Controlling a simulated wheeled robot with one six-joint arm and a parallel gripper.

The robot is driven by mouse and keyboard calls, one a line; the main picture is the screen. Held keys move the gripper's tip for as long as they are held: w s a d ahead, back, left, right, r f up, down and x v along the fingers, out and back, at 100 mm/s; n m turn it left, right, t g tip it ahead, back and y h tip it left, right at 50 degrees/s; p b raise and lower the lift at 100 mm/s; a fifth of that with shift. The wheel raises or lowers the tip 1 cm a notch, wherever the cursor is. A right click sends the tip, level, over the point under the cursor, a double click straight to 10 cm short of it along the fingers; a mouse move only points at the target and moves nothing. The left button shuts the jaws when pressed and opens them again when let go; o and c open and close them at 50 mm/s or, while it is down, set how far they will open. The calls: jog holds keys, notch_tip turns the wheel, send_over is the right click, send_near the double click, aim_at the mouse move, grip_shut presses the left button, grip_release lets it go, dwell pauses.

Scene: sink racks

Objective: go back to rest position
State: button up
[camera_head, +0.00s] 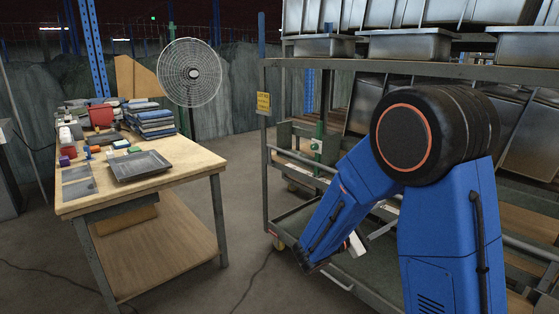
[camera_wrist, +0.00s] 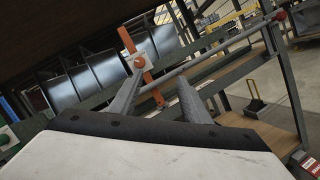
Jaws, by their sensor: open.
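My gripper (camera_wrist: 161,78) is open in the wrist view, its two grey fingers apart. A rack rail and an upright orange strip (camera_wrist: 143,66) show behind and between the fingers; I cannot tell how near they are. I see nothing held. In the head view, my blue arm is bent down at the right in front of the rack cart (camera_head: 330,182), and its lower end is low beside the cart. The gripper is mostly hidden there behind the arm.
Metal sinks (camera_head: 411,46) sit on the cart's upper shelf, and several show in the wrist view (camera_wrist: 93,80). A wooden table (camera_head: 190,165) with a grey tray (camera_head: 140,166) stands left. A fan (camera_head: 190,73) is behind it. Floor (camera_head: 240,245) between table and cart is clear except a cable.

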jog(key=s+d+f+m+g+y, duration=0.1)
jog(key=s+d+m+g+y, duration=0.3)
jog(key=s, duration=0.7)
jog(key=s+d+f+m+g+y, duration=0.1)
jog(key=s+d+m+g+y, duration=0.3)
jog(key=s, duration=0.6)
jog(key=s+a+m+t+y, duration=0.6)
jog(key=s+a+y, duration=0.3)
jog(key=a, duration=0.5)
jog(key=y, duration=0.2)
jog(key=shift+s+y, duration=0.15)
jog(key=shift+y, duration=0.15)
